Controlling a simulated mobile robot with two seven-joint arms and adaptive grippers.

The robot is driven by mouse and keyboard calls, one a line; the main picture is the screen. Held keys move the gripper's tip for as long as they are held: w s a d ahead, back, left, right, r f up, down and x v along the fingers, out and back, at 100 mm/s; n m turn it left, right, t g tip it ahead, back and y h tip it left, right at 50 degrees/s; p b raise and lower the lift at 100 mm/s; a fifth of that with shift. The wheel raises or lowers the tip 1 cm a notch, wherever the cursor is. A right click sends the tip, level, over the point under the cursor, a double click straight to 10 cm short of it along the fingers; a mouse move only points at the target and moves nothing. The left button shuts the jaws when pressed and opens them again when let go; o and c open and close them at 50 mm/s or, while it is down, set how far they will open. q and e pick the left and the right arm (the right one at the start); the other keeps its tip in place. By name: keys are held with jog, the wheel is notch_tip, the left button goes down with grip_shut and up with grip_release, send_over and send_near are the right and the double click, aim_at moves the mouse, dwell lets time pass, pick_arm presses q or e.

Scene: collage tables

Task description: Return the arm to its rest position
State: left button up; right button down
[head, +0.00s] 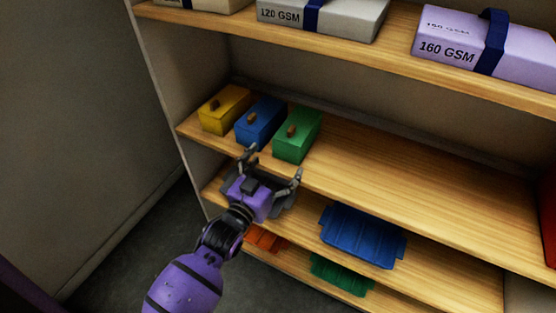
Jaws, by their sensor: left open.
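My left gripper (270,168) is open and empty, at the end of my purple arm that comes in from the bottom left. It is in front of the wooden shelf unit, just below and in front of the blue box (261,122) and the green box (297,134). A yellow box (225,108) stands to their left on the same shelf. I cannot tell how far the fingers are from the shelf edge. My right gripper is not in view.
The middle shelf (400,180) is bare to the right of the green box. Paper packs with blue bands, including the 160 GSM pack (450,48), lie on the upper shelf. Blue (362,236), green (340,274) and orange items lie lower. Open floor (120,255) shows at left.

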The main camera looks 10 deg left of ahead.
pick_arm(q)
jog(key=shift+f, duration=0.1)
jog(key=s+a+f+n+g+y, duration=0.1)
jog(key=s+a+f+g+y, duration=0.2)
jog(key=s+f, duration=1.1)
jog(key=shift+s+a+f+n+g+p, duration=0.15)
jog(key=shift+s+a+n+g+p, duration=0.4)
jog(key=shift+a, duration=0.6)
jog(key=s+a+f+g, duration=0.1)
jog(key=s+f, duration=0.1)
jog(key=s, duration=0.4)
jog(key=s+a+f+g+y, duration=0.1)
jog(key=s+f+g, duration=0.1)
jog(key=s, duration=0.4)
jog(key=s+a+f+g, duration=0.1)
jog(key=s+f, duration=0.3)
jog(key=s, duration=0.2)
jog(key=shift+s+a+f+n+g+y, duration=0.2)
jog(key=shift+s+f+n+g+y, duration=0.05)
jog(key=shift+s+n+g+y, duration=0.1)
